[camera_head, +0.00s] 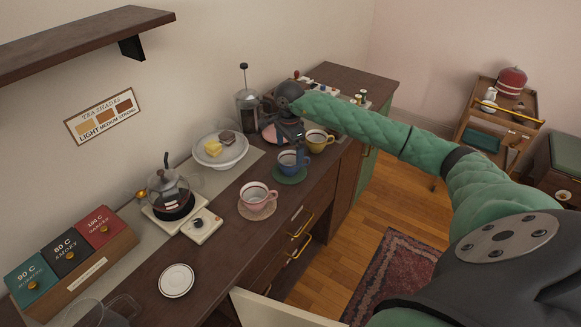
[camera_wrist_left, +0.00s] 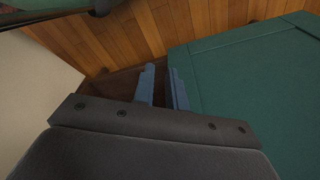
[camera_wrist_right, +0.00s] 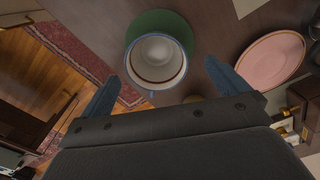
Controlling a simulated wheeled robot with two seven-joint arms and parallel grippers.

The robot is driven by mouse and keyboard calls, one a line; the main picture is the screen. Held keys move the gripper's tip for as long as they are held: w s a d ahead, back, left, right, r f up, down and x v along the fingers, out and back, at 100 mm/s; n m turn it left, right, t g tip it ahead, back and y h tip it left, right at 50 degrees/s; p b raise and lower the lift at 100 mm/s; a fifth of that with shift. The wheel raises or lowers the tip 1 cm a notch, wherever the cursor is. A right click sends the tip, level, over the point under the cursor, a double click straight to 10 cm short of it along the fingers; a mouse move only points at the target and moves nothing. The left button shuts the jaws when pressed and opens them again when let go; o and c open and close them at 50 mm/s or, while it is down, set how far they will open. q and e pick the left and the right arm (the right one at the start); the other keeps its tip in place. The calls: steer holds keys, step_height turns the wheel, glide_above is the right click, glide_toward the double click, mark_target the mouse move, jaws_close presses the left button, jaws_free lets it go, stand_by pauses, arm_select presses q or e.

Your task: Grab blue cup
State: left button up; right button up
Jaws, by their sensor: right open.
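The blue cup (camera_head: 287,161) stands upright on a round green coaster (camera_head: 290,178) near the counter's front edge. In the right wrist view the cup (camera_wrist_right: 157,62) shows from above, with a pale inside and its handle pointing toward the gripper.
A yellow cup (camera_head: 318,140) stands close behind the blue cup, and a pink cup (camera_head: 257,196) stands in front. A French press (camera_head: 247,112), a cake plate (camera_head: 221,151) and a glass kettle (camera_head: 172,190) are along the wall side. A pink plate (camera_wrist_right: 268,60) is nearby.

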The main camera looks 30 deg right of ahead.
mark_target(290, 161)
steer(key=shift+f, duration=0.65)
steer(key=f, duration=0.4)
steer(key=shift+s+f, duration=0.25)
steer(key=shift+f, duration=0.05)
steer(key=shift+d+f, duration=0.1)
steer(key=shift+f, duration=0.1)
steer(key=c, duration=1.1)
arm_select(q)
steer(key=shift+d+r, duration=0.1)
steer(key=shift+r, duration=0.15)
arm_select(e)
steer(key=shift+c, duration=0.2)
steer(key=shift+r, duration=0.15)
